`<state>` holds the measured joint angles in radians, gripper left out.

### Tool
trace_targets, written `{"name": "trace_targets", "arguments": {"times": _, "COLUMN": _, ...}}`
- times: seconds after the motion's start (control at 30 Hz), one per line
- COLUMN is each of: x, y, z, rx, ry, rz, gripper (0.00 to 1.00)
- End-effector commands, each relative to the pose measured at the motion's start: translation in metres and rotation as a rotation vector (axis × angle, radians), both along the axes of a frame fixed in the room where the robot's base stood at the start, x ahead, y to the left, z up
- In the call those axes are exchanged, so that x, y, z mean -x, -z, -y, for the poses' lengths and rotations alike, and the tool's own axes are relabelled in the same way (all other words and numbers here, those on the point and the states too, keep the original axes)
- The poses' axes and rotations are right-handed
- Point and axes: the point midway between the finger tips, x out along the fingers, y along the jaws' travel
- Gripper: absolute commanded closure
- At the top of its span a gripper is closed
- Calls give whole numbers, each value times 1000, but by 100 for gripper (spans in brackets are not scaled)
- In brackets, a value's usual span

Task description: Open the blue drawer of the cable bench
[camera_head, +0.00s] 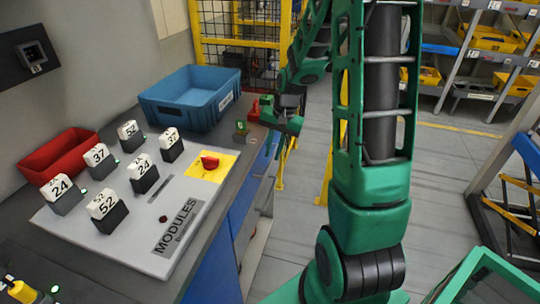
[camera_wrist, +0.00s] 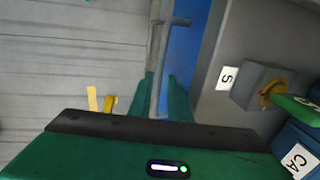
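The cable bench (camera_head: 235,190) has blue drawer fronts along its side facing the aisle. The blue drawer (camera_head: 241,204) is seen at a steep angle and partly hidden by the bench top's edge. In the wrist view the blue drawer front (camera_wrist: 182,50) runs down the middle, with a grey bar handle (camera_wrist: 158,55) standing off it. My gripper (camera_wrist: 161,92) has its two green fingers apart, with the lower part of the bar between them; a narrow gap shows beside the bar. In the head view my gripper (camera_head: 281,115) is at the bench's far right edge.
The bench top holds a white modules board (camera_head: 125,240) with several numbered blocks, a red bin (camera_head: 60,155) and a blue bin (camera_head: 190,97). A yellow cage (camera_head: 240,40) stands behind. Shelves (camera_head: 470,60) stand at the right. The grey floor (camera_head: 430,150) beside the bench is open.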

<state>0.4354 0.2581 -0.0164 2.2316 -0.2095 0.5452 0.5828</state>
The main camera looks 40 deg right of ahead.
Motion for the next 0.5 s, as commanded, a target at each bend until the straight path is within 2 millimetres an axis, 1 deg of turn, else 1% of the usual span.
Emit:
{"name": "trace_targets", "arguments": {"times": 0.03, "x": -1, "y": 6, "z": -1, "rx": -1, "ry": 0, "rz": -2, "gripper": 83}}
{"name": "trace_targets", "arguments": {"times": 0.1, "x": -1, "y": 11, "z": -2, "rx": 0, "ry": 0, "rz": -1, "gripper": 83}}
{"name": "trace_targets", "arguments": {"times": 0.2, "x": -2, "y": 16, "z": -2, "rx": -1, "ry": 0, "rz": -1, "gripper": 83}}
{"name": "trace_targets", "arguments": {"times": 0.5, "x": -2, "y": 17, "z": -2, "rx": 1, "ry": 0, "rz": 1, "gripper": 83}}
